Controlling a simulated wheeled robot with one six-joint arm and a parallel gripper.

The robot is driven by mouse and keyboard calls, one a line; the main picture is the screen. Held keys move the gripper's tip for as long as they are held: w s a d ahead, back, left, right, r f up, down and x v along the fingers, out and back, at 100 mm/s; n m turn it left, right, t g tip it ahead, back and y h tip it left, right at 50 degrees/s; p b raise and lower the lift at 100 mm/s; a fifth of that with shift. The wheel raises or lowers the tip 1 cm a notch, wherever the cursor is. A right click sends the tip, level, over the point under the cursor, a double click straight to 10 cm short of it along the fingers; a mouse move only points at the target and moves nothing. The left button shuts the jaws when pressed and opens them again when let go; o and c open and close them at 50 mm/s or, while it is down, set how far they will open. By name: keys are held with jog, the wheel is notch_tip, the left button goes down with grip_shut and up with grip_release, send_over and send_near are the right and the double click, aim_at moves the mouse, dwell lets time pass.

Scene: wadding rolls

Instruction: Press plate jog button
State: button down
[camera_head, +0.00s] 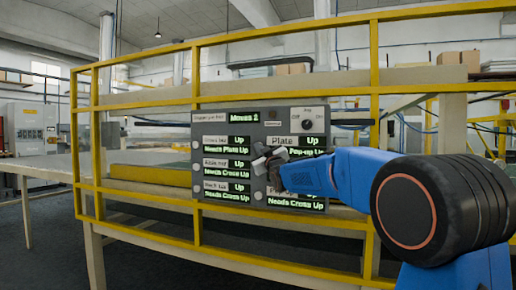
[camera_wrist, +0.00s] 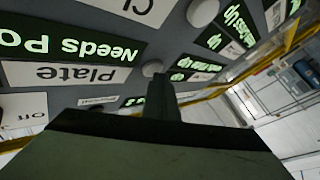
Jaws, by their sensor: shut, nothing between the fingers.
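A grey control panel (camera_head: 222,117) hangs on the yellow railing, with labels, green-lit readouts and round pale buttons. The "Plate" label (camera_head: 283,141) is in its right column, with "Up" beside it. My gripper (camera_head: 263,157) is shut and empty at the panel's middle, hiding the area left of and below that label. In the wrist view the panel is upside down. The "Plate" label (camera_wrist: 75,74) is at left, and a round button (camera_wrist: 152,68) beside it is right at my finger tips (camera_wrist: 160,80). I cannot tell whether they touch.
Another round button (camera_wrist: 203,12) sits by the adjacent label row. A knob (camera_head: 307,125) is at the panel's upper right. Yellow railing (camera_head: 135,103) runs around the panel, with a conveyor table (camera_head: 40,167) behind it. Open floor lies at lower left.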

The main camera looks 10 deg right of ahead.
dwell(0.3)
jog(key=shift+s+a, duration=0.5)
jog(key=shift+s, duration=0.2)
jog(key=shift+s, duration=0.1)
jog(key=s+a, duration=0.1)
jog(key=s, duration=0.1)
jog(key=s+a, duration=0.2)
dwell(0.4)
dwell(0.4)
jog(key=s+d+f+m+g+h, duration=0.1)
jog(key=s+f+g, duration=0.4)
jog(key=s+f, duration=0.9)
jog(key=s+d+f+m+g, duration=0.3)
jog(key=s+f+g, duration=0.3)
jog(key=s+f, duration=0.8)
jog(key=s+d+f+m+g+h, duration=0.1)
jog(key=s+d+f+m+g, duration=0.2)
jog(key=s+f, duration=1.1)
jog(key=s+g, duration=0.2)
jog(key=s, duration=1)
jog(key=shift+d+f+h, duration=0.15)
jog(key=shift+f+h, duration=0.15)
jog(key=shift+f, duration=0.1)
